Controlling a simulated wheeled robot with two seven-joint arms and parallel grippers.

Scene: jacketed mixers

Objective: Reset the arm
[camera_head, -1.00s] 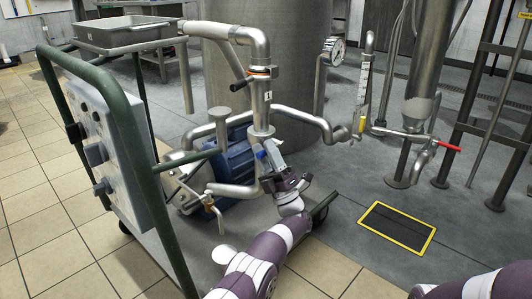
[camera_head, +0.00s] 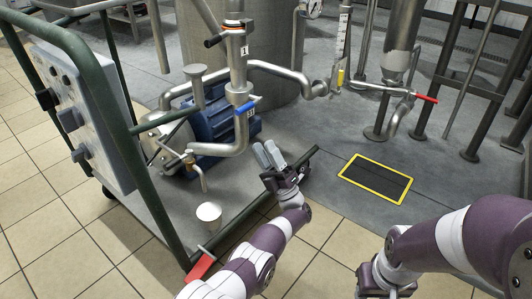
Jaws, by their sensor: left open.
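My left gripper (camera_head: 269,154) is open and empty, its two grey fingers pointing up and left. It is in the air over the cart's front edge, apart from the pump pipework. A valve with a blue handle (camera_head: 248,107) sits on the steel pipe (camera_head: 238,70) up and left of the fingertips. My left arm (camera_head: 265,250) reaches in from the bottom edge. My right arm (camera_head: 430,243) comes in from the right, bent, with its wrist low near the bottom edge. The right gripper's fingers do not show.
A green-framed cart (camera_head: 118,85) with a control box (camera_head: 80,110) carries a blue pump motor (camera_head: 212,120). A red lever (camera_head: 200,265) is near its front edge. Another red handle (camera_head: 427,99) is on pipework at right. A yellow-edged floor plate (camera_head: 375,178) lies on clear floor.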

